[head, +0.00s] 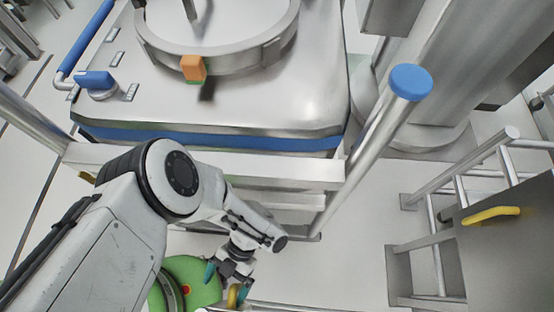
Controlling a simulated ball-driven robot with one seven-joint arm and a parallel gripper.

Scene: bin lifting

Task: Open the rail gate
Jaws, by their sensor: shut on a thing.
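My gripper (230,284) is at the bottom centre of the head view, at the end of my arm, pointing down. Its teal fingertips are around a yellow handle (235,297), and it is shut on it. Only a small part of this handle shows between the fingers. A thin pale rail (285,306) runs along the bottom edge beside it. The picture cuts off most of this rail, so I cannot tell how the gate stands or whether the handle belongs to it.
A steel machine (290,100) with a blue band and orange clamp (193,68) fills the top. A metal bar (290,168) crosses in front. A blue-capped post (410,82) leans at the right. Railings (455,185) and a grey panel with another yellow handle (490,215) stand far right. Floor between is clear.

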